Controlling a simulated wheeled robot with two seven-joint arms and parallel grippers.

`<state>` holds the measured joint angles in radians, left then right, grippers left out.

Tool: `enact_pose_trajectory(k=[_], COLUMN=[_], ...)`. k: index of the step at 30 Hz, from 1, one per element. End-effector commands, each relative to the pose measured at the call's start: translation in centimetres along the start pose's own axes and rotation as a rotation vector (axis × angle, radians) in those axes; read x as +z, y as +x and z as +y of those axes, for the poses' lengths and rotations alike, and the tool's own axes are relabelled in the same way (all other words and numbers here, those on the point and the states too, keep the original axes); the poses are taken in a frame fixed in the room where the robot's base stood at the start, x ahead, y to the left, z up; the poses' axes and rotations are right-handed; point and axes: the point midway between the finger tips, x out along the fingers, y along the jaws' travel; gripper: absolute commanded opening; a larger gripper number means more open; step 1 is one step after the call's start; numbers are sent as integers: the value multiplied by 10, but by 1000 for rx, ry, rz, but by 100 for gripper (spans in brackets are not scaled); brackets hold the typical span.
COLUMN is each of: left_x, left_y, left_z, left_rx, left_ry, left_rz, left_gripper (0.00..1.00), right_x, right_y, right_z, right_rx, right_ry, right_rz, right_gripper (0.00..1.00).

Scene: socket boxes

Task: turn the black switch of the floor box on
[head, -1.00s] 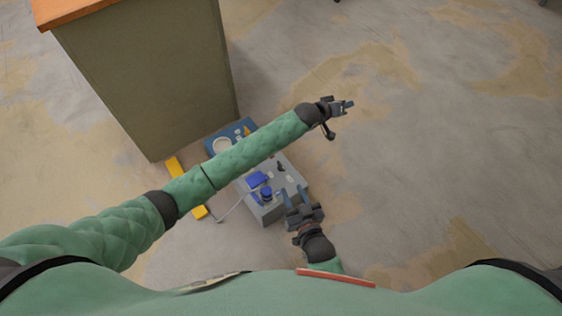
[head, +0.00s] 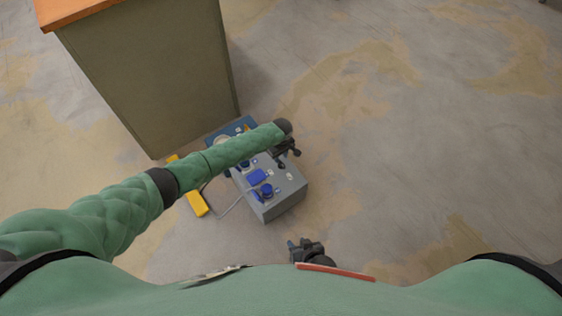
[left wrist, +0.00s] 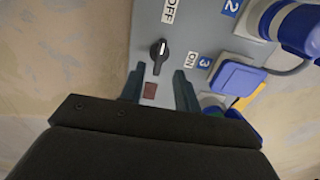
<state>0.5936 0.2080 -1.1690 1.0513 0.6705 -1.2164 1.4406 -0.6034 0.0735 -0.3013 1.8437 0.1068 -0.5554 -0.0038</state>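The grey floor box (head: 284,205) stands on the floor in the middle of the head view. In the left wrist view its grey face (left wrist: 143,45) shows the black switch (left wrist: 158,54), a knob with a white mark, between the OFF label (left wrist: 168,10) and the ON label (left wrist: 189,60). My left gripper (head: 292,149) is over the box's far end. In the left wrist view my left gripper (left wrist: 159,82) is open, its two fingers apart, with the switch just beyond the tips and nothing between them. My right gripper (head: 293,244) is in front of the box, apart from it; its fingers are unclear.
Blue sockets (left wrist: 238,78) and a plug with a cable (left wrist: 288,28) are on the box beside the switch. A yellow bar (head: 196,203) lies left of the box. A cabinet (head: 150,75) stands behind at left. The floor to the right is clear.

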Motion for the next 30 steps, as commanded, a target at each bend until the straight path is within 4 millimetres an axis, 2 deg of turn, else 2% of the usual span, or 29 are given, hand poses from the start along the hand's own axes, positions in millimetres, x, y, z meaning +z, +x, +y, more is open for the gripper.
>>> enact_pose_trajectory(k=[3,9,21,26,30], left_x=[-1,0,0,0,0], left_y=[19,39,46,46,46], left_z=[0,1,1,1,1], left_rx=[-1,1,3,3,3], left_ry=[0,1,1,1,1], left_rz=[1,1,1,1,1], left_gripper=[32,32,32,0,0], right_x=[3,5,6,6,6], right_y=[4,7,7,7,7], right_z=[1,2,1,1,1], right_rx=[0,1,0,0,0], right_ry=[0,0,1,1,1], right_rz=[1,3,4,4,4], right_gripper=[36,36,36,36,36])
